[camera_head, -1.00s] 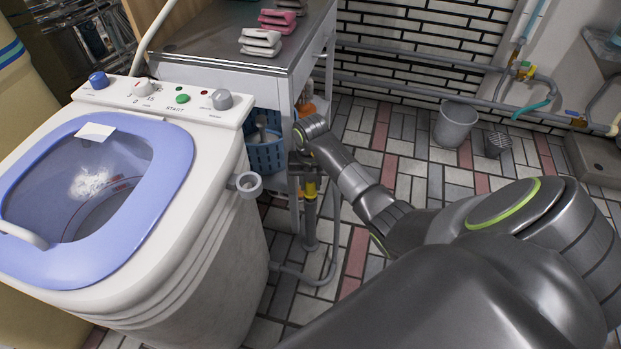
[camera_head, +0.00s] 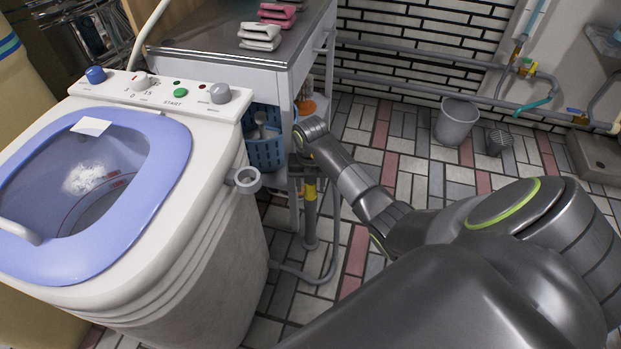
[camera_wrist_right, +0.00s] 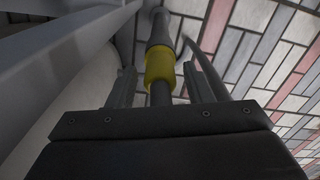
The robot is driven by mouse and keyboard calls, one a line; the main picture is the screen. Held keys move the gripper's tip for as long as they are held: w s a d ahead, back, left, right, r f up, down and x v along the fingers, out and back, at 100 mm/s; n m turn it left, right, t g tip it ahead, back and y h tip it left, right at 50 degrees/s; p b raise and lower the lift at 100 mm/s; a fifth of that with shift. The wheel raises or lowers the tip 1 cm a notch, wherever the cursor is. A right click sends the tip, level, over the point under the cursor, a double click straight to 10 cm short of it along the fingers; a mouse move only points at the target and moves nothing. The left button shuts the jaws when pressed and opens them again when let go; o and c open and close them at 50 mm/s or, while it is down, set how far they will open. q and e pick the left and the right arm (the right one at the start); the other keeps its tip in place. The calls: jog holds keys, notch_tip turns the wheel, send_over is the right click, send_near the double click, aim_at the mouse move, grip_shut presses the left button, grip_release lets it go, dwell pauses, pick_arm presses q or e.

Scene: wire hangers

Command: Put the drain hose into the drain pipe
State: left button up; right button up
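A grey drain hose (camera_head: 296,272) leaves the washing machine (camera_head: 205,255) low on its right side and curves up beside an upright grey piece with a yellow band (camera_head: 310,191). The lower part of this upright (camera_head: 311,240) stands near the floor. I cannot tell where the hose ends and the drain pipe begins. My right gripper (camera_head: 303,168) is just above the yellow band. In the right wrist view the fingers (camera_wrist_right: 157,78) stand apart on either side of the upright, with gaps showing. The yellow band (camera_wrist_right: 160,66) is beyond them. My left gripper is out of view.
A grey ring holder (camera_head: 246,180) juts from the machine's side. A metal table (camera_head: 235,62) with a blue basket (camera_head: 265,150) below stands close behind the gripper. A grey bucket (camera_head: 456,122) stands farther back. Tiled floor is free right of the upright.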

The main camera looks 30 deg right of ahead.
jog(key=shift+o, duration=0.5)
jog(key=shift+r, duration=0.1)
jog(key=shift+r, duration=0.35)
notch_tip(320, 180, up, 17)
jog(key=p, duration=0.7)
jog(key=shift+f, duration=0.2)
